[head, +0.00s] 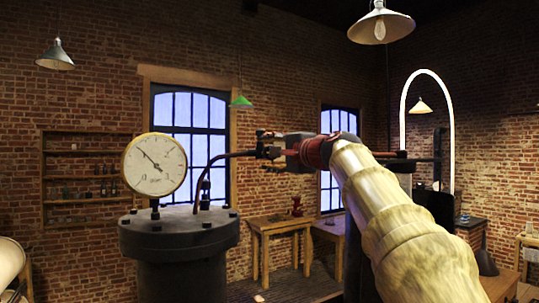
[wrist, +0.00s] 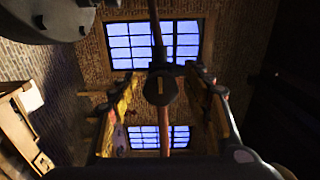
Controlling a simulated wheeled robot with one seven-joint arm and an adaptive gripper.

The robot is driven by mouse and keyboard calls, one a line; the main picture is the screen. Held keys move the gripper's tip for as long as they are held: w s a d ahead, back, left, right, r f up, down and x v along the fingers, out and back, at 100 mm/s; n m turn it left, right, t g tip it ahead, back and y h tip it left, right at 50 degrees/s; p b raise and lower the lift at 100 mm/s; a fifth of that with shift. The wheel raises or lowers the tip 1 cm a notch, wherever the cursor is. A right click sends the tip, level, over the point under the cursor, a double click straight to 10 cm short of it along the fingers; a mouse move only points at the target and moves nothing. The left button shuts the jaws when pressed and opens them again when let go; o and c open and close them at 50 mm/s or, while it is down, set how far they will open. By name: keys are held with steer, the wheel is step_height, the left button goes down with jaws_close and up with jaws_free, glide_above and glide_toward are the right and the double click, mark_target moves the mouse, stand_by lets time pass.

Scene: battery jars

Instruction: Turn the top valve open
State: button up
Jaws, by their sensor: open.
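The valve (wrist: 160,88) is a small dark round body with a lighter bar-shaped mark on its face. It sits on a thin reddish pipe (head: 228,155) above the lidded metal jar (head: 180,233). In the wrist view the valve is near the middle, with the pipe running up and down behind it. My gripper (head: 266,150) is open, and in the wrist view its fingers (wrist: 158,96) stand to either side of the valve. I see a gap on both sides and cannot judge the depth. In the head view the gripper overlaps the valve, which is mostly hidden.
A round white pressure gauge (head: 155,164) stands on the left jar's lid. A second dark jar (head: 403,169) is partly hidden behind my arm. Wooden tables (head: 279,227) stand farther back by the brick wall. The air above the pipe looks clear.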

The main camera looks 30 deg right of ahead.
steer(key=shift+s, duration=0.1)
steer(key=s, duration=1.1)
steer(key=shift+s+d, duration=0.25)
steer(key=shift+s, duration=0.15)
